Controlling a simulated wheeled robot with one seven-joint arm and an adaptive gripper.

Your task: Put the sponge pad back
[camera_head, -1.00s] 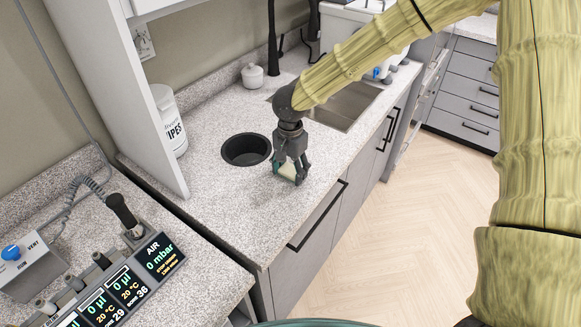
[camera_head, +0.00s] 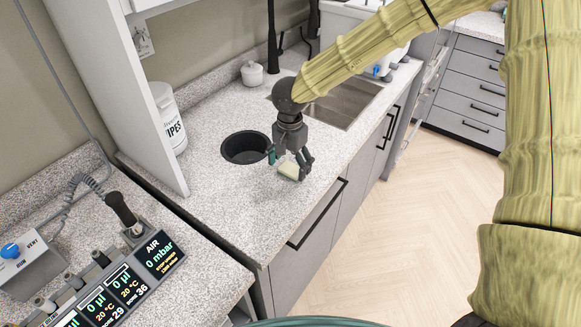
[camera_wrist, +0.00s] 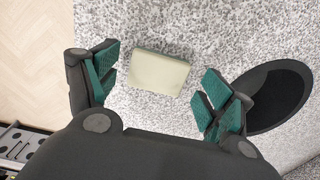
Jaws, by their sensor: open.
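The sponge pad (camera_head: 289,171) is a small pale yellow-green block lying on the speckled countertop, to the right of the round black opening. In the wrist view the sponge pad (camera_wrist: 158,72) lies flat and slightly tilted in the picture, just beyond and between the fingers. My gripper (camera_head: 289,159) is open above the sponge pad. In the wrist view my gripper (camera_wrist: 157,92) shows its green-padded fingers spread wide, with visible gaps on both sides of the pad. Neither finger appears to touch it.
A round black bin opening (camera_head: 246,147) is set in the counter (camera_head: 225,190), left of my gripper. A sink (camera_head: 342,104) lies behind it. A wipes canister (camera_head: 169,119) and small white jar (camera_head: 252,74) stand toward the wall. The counter's front edge is to the right.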

